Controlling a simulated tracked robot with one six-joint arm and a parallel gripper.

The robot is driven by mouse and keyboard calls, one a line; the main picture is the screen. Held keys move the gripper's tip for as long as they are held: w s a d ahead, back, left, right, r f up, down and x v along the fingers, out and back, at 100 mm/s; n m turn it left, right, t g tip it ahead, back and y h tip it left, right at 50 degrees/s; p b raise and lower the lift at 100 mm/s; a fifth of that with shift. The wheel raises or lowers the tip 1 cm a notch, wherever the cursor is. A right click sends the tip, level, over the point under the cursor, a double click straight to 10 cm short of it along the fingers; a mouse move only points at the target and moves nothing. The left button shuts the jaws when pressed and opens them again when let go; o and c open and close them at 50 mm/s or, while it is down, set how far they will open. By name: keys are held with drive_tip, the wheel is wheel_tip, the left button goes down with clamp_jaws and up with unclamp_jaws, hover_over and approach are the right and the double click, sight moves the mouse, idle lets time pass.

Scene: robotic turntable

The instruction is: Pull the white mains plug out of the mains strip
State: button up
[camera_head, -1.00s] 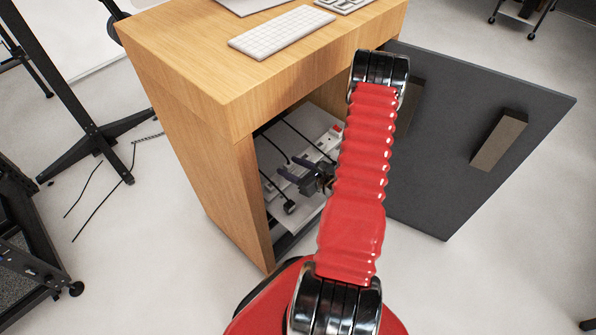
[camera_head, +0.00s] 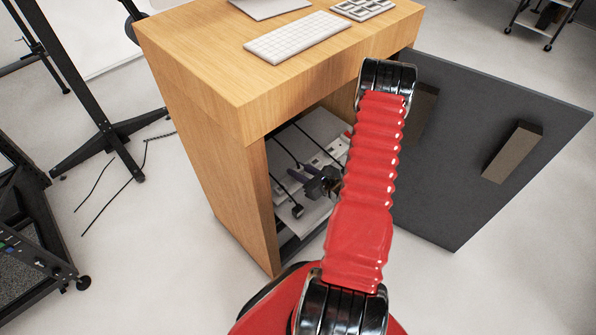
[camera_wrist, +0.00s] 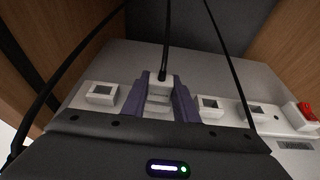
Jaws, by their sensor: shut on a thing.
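The mains strip (camera_wrist: 231,107) is a long white bar with several square sockets, running across the wrist view. A white plug (camera_wrist: 160,84) with a black cable rising from its top is between the two purple fingers of my gripper (camera_wrist: 158,92). The fingers are shut on the plug, one on each side. The plug is in line with the row of sockets; I cannot tell whether its pins are still in the strip. In the head view my gripper (camera_head: 304,176) is inside the cabinet, partly hidden by my red arm.
The wooden cabinet (camera_head: 190,130) has side walls close around the strip. Its dark door (camera_head: 450,150) stands open at right. Other black cables (camera_wrist: 230,60) hang beside my gripper. A red switch (camera_wrist: 306,111) is at the strip's right end. A keyboard (camera_head: 298,37) lies on top.

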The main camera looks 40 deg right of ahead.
sight(299, 168)
drive_tip(key=shift+c, duration=1)
drive_tip(key=shift+r, duration=0.25)
drive_tip(key=shift+r, duration=0.35)
drive_tip(key=shift+r, duration=0.7)
drive_tip(key=shift+r, duration=0.35)
drive_tip(key=shift+r, duration=0.35)
drive_tip(key=shift+r, duration=0.2)
